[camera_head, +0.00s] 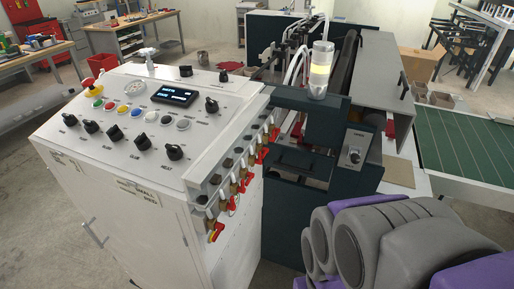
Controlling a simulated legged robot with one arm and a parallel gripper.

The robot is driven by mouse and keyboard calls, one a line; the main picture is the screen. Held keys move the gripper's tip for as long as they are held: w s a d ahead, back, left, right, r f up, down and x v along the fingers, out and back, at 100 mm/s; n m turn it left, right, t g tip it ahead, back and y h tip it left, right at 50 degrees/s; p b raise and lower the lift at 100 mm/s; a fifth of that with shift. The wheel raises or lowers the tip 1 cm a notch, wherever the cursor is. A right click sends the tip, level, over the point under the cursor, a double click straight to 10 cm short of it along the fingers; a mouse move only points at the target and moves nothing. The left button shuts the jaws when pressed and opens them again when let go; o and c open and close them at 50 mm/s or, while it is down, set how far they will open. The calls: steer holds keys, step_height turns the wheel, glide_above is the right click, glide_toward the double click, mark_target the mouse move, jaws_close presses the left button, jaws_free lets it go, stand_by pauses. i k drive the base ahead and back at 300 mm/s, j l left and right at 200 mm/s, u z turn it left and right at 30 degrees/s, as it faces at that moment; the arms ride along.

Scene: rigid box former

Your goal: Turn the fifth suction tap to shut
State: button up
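A row of suction taps (241,185) with brass-coloured bodies and red handles runs along the right edge of the white control cabinet (140,225). The nearest tap (215,231) is at the front lower end, with red and yellow showing. The farthest red handle (274,134) is beside the dark machine frame. The handles point at differing angles, but they are small and overlap. I cannot tell which tap is the fifth or how it is set. My folded grey and purple arm fills the lower right, apart from the taps; my gripper does not show.
The sloping panel carries black knobs (144,141), coloured buttons, a display (175,95) and a red emergency button (89,83). Bare floor lies left of the cabinet.

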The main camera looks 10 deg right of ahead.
mark_target(259, 162)
steer(key=k+j+z, duration=0.1)
steer(key=j+z, duration=0.35)
steer(key=k+j+z, duration=0.15)
steer(key=j+z, duration=0.15)
steer(key=z, duration=0.2)
